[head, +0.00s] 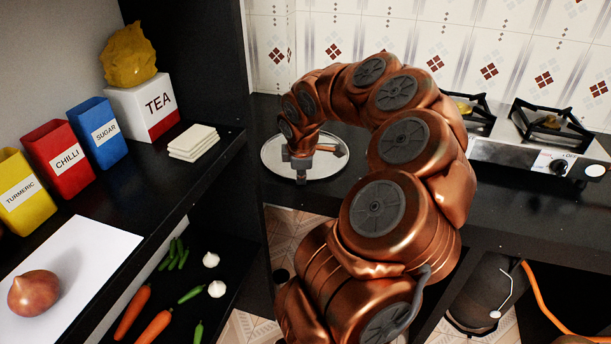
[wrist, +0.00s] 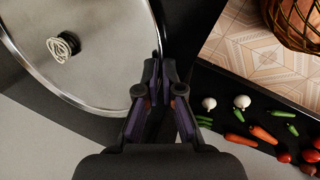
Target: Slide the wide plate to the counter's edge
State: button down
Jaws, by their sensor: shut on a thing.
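The wide plate (head: 275,160) is a round, shiny metal disc on the black counter, left of the stove. My arm and gripper hide part of it in the head view. In the wrist view the plate (wrist: 105,70) fills the upper left. A small coiled or knob-like thing (wrist: 63,45) shows on it. My gripper (head: 301,178) points down at the plate's near side. In the wrist view my gripper (wrist: 160,70) has its fingertips at the plate's right rim, shut on that rim. The exact contact is partly hidden by the fingers.
The counter's dark edge (wrist: 187,30) runs beside the plate, with tiled floor (wrist: 235,50) beyond. A two-burner stove (head: 540,145) stands right. A shelf at left holds spice boxes (head: 60,160), a tea box (head: 143,107) and white slabs (head: 193,142). Vegetables (head: 160,325) lie on a lower shelf.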

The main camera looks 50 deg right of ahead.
jog(key=shift+s+a, duration=0.15)
jog(key=shift+a, duration=0.2)
jog(key=c, duration=1.2)
grip_release()
jog(key=shift+c, duration=0.2)
jog(key=v, duration=1.2)
